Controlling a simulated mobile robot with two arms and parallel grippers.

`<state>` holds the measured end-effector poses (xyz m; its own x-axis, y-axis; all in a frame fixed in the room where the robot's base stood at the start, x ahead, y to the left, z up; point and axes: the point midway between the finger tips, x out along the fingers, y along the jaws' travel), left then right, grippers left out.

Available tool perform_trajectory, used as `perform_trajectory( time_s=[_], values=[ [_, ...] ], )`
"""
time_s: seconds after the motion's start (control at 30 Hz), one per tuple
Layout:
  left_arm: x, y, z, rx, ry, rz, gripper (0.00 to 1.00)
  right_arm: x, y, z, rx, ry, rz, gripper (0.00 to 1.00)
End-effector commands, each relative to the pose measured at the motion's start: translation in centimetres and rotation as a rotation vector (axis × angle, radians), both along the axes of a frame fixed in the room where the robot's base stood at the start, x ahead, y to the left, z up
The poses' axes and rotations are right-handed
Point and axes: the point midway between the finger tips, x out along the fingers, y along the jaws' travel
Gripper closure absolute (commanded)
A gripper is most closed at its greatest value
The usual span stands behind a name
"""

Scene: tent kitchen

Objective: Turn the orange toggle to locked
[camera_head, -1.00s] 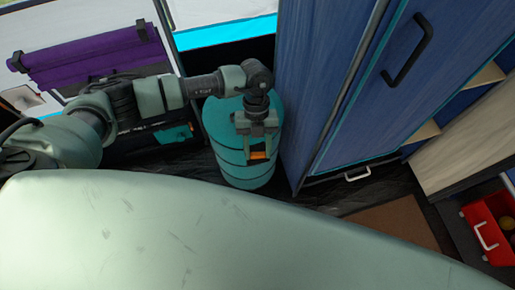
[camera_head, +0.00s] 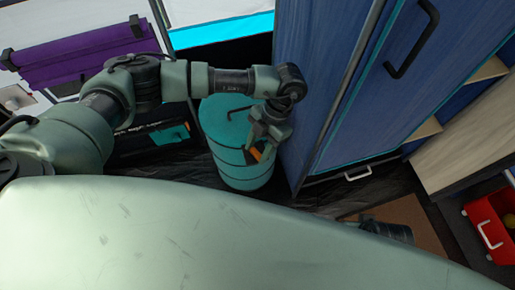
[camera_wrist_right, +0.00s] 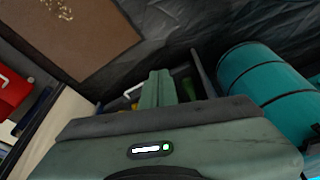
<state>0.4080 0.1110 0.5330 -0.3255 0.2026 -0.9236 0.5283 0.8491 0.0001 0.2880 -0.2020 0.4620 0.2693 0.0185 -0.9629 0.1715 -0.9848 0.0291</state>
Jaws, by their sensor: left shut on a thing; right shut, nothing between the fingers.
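A teal barrel (camera_head: 226,130) stands on the dark floor, left of the blue cabinet. The orange toggle (camera_head: 255,153) shows as a small orange piece at the barrel's upper right side, partly hidden by my left gripper. My left gripper (camera_head: 262,150) reaches down from the left and is shut on the orange toggle, with its hand tilted. In the right wrist view, my right gripper (camera_wrist_right: 166,88) is shut and empty, with its fingers together. The barrel also shows at the right of that view (camera_wrist_right: 265,88), apart from the right fingers.
The blue cabinet (camera_head: 325,90) with a black handle rises close to the right of the barrel. A brown mat (camera_head: 405,212) lies on the floor. A red box (camera_head: 490,225) stands at far right. A purple roll (camera_head: 85,52) is at upper left.

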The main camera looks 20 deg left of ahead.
Motion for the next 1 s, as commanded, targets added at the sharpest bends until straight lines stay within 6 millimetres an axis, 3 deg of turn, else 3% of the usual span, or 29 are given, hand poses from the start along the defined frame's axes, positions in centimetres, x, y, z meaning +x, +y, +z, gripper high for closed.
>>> perform_trajectory(
  time_s=[0.5, 1.0],
  values=[
    [-0.1, -0.2, -0.1, 0.000, -0.001, -0.360, 0.97, -0.9, -0.2, 5.2, 0.001, -0.028, -0.003, 1.00],
    [-0.1, -0.2, 0.0, 0.000, -0.002, -0.438, 0.97, -1.2, -0.3, 6.5, 0.001, -0.033, -0.005, 1.00]
  ],
)
